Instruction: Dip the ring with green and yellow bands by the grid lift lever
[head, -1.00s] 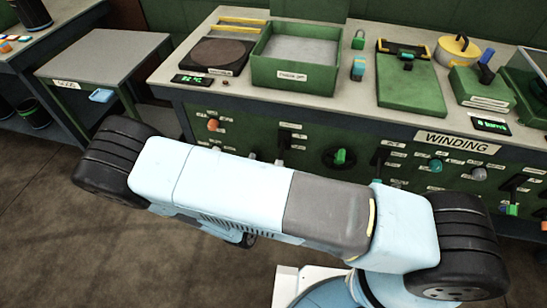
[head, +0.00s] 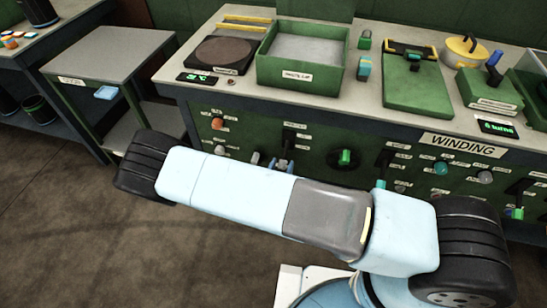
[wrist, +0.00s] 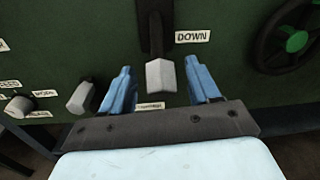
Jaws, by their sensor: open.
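A lever (wrist: 160,73) with a pale grey block-shaped handle hangs from a dark slotted plate on the green panel, beside a label reading "DOWN". I cannot read a name for it. My gripper (wrist: 160,88) is open, with one blue finger on each side of the handle; I see no clear contact. In the head view my gripper (head: 279,164) is at the panel below the green tray, partly hidden by my arm. I cannot make out a ring with green and yellow bands in either view.
The green open-topped tray (head: 300,77) stands on the bench beside a dark round plate (head: 221,54). A handwheel with a green hub (wrist: 296,41) is right of the lever. A grey knob (wrist: 82,97) sits close to the left finger.

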